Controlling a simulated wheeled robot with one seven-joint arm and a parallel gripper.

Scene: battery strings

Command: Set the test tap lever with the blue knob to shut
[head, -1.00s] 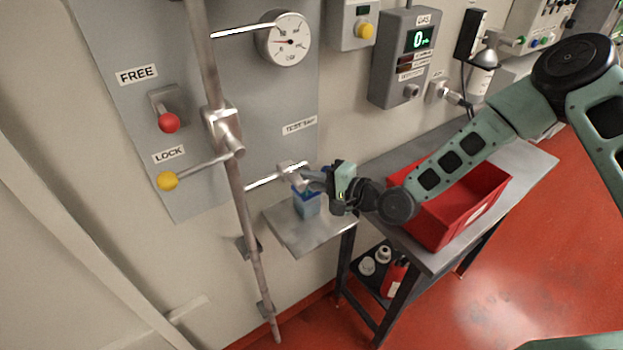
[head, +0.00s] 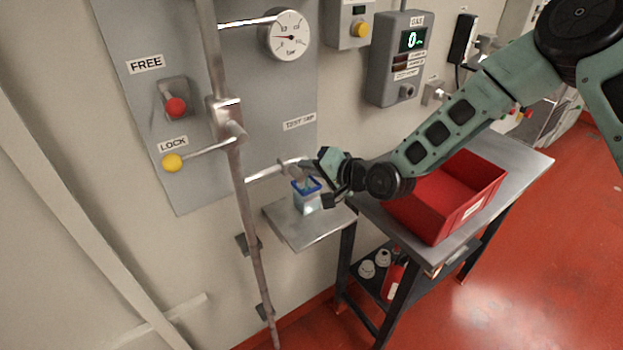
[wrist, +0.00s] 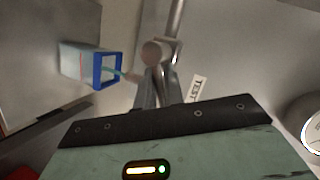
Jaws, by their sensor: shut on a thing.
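The test tap (head: 290,168) sticks out from the grey panel below the TEST TAP label. My gripper (head: 314,166) is at the tap's outer end and covers its lever and blue knob in the head view. In the wrist view my gripper's fingers (wrist: 158,88) are close together at the tap, shut on the lever; no blue of the knob shows between them. The tap's rounded metal end (wrist: 152,52) is just beyond the fingertips. A thin teal strip, like a stream, runs between the tap and a clear, blue-rimmed cup (head: 307,203) on the shelf.
The cup stands on a small metal shelf (head: 290,236). A red bin (head: 425,222) sits on the table beneath my arm. A long vertical rod (head: 246,215) and a yellow-knobbed lever (head: 172,162) are to the left. A pressure gauge (head: 287,36) is above.

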